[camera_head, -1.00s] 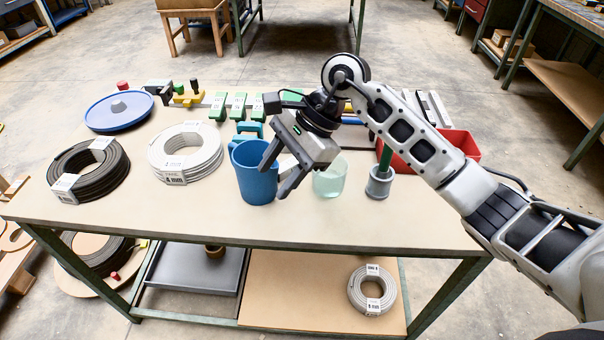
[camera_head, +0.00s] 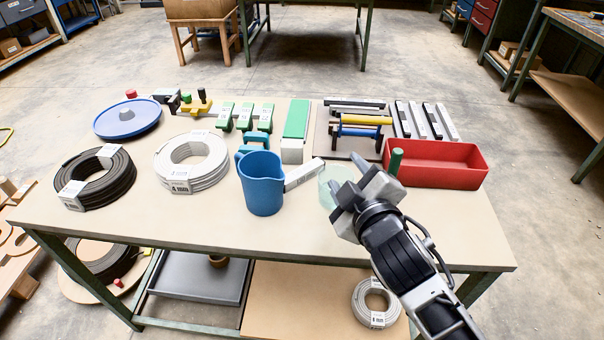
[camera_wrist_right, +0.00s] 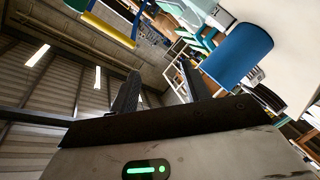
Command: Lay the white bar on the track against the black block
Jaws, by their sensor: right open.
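A white bar (camera_head: 304,174) with a label lies behind the blue jug (camera_head: 261,182), which may hide its left end. Other pale bars (camera_head: 418,120) lie side by side at the back right. A dark block (camera_head: 173,100) stands at the back left beside a yellow clamp (camera_head: 197,105); I cannot tell for sure which piece is the track. My right gripper (camera_head: 347,176) is open and empty, in front of the pale green glass (camera_head: 334,186), which it partly hides. Its fingers (camera_wrist_right: 160,95) show apart in the wrist view, with the jug (camera_wrist_right: 238,55) beyond. My left gripper is not in view.
A red bin (camera_head: 440,176) stands at the right, a green handle (camera_head: 394,162) beside the gripper. Cable coils (camera_head: 191,163) and a blue disc (camera_head: 127,118) fill the left. A long green-topped block (camera_head: 296,120) and a blue-yellow roller frame (camera_head: 360,125) stand behind. The table's front strip is clear.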

